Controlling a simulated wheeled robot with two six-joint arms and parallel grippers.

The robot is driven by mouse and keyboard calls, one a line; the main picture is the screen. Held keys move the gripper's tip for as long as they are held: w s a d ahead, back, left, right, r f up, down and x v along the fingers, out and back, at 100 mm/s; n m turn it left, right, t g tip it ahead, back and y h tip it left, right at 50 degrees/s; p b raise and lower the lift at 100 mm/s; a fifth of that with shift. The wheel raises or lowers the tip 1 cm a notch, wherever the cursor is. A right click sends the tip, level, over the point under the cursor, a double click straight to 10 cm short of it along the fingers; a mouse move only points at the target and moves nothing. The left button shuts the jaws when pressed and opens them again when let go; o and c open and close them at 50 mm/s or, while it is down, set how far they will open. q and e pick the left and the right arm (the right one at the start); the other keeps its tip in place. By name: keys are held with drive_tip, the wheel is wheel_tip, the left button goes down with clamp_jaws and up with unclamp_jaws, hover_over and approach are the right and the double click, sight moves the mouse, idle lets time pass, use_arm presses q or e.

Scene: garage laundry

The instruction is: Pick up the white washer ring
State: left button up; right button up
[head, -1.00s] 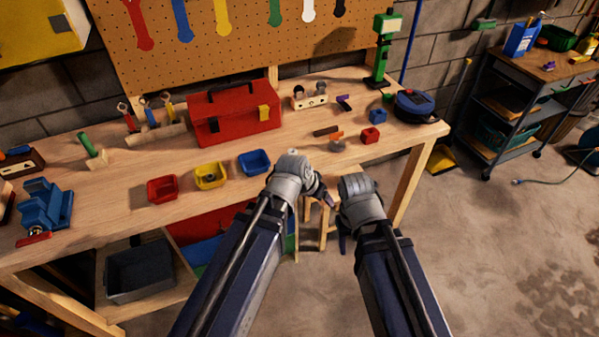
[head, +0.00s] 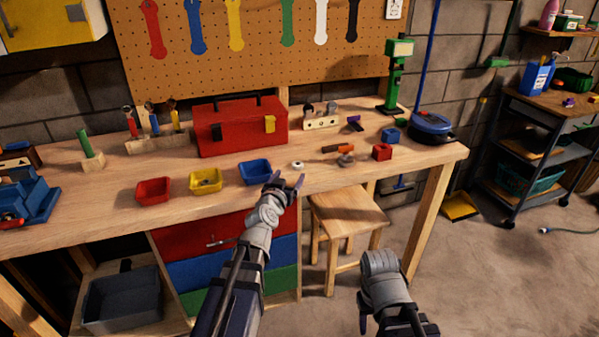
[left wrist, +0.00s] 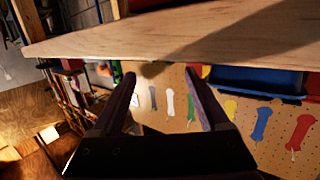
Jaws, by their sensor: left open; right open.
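The white washer ring (head: 298,165) lies flat on the workbench top near its front edge, just right of the blue bin (head: 255,172). My left gripper (head: 286,182) is open and empty at the bench's front edge, just in front of the ring and apart from it. The left wrist view shows its two spread fingers (left wrist: 160,75) with nothing between them; I cannot make out the ring there. My right gripper (head: 363,312) hangs low in front of the bench, mostly hidden by its wrist, with no object visible at it.
Yellow (head: 205,181) and red (head: 153,191) bins stand left of the blue one. A red toolbox (head: 240,130) is behind. A wooden stool (head: 348,208) stands below the bench edge.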

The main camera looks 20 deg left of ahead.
sight(296, 166)
use_arm(q)
drive_tip(key=shift+w+f+b, duration=0.2)
drive_tip(key=shift+w, duration=1.1)
drive_tip(key=shift+w+f+b, duration=0.25)
drive_tip(key=shift+w, duration=1.05)
drive_tip(key=shift+w+f+b, duration=0.2)
drive_tip(key=shift+w, duration=1.1)
drive_tip(key=shift+s, duration=0.1)
drive_tip(key=shift+c, duration=0.4)
clamp_jaws()
